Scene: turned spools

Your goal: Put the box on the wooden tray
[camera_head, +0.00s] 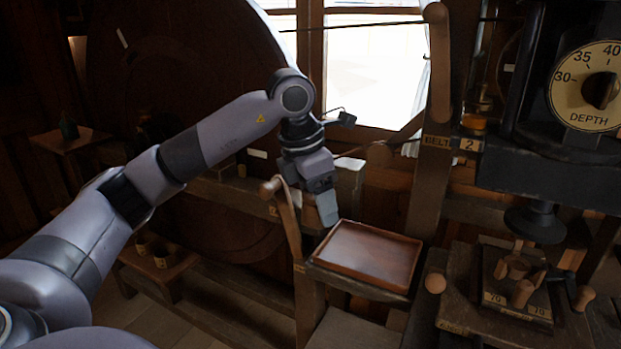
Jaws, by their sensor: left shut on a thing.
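The wooden tray (368,256) is a shallow, reddish-brown rectangle with a raised rim, lying on a wooden stand right of centre. It is empty. My left gripper (324,206) points down just above and behind the tray's far left corner. It is shut on the box, which is mostly hidden by the fingers, so its shape and colour are hard to tell. The gripper appears close to the tray, but I cannot tell the exact height gap. My right gripper is not in view.
A wooden post with a rounded knob (270,187) rises close to the gripper and the tray's left side. A tall post (439,65) stands behind. A dark machine with a depth dial (587,86) and a low plate with several wooden pieces are at the right.

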